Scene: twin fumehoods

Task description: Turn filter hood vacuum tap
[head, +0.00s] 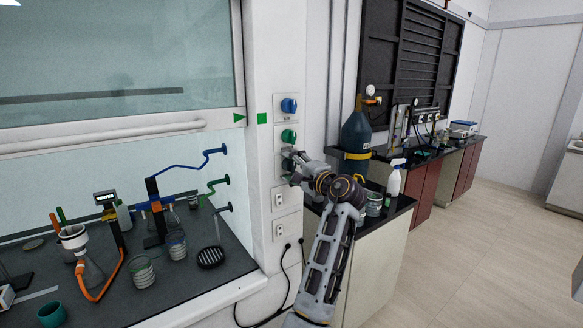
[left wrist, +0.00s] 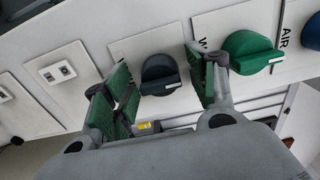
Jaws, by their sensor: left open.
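The vacuum tap is the dark grey knob (left wrist: 160,73) below the green tap on the hood's side post. In the head view it is mostly hidden behind my left gripper (head: 293,166). In the left wrist view, my left gripper (left wrist: 162,85) is open with its green-padded fingers on either side of the dark knob. The right-hand finger lies close to the knob's edge; I cannot tell whether it touches. The left-hand finger shows a gap. The knob's ridge lies slightly tilted across its face. My right gripper is not in view.
The green tap (head: 289,135) marked with a W and the blue AIR tap (head: 289,106) sit close above. Wall sockets (head: 279,199) are below. The fumehood worktop (head: 200,290) with glassware is at left. A gas cylinder (head: 356,135) and side bench stand at right.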

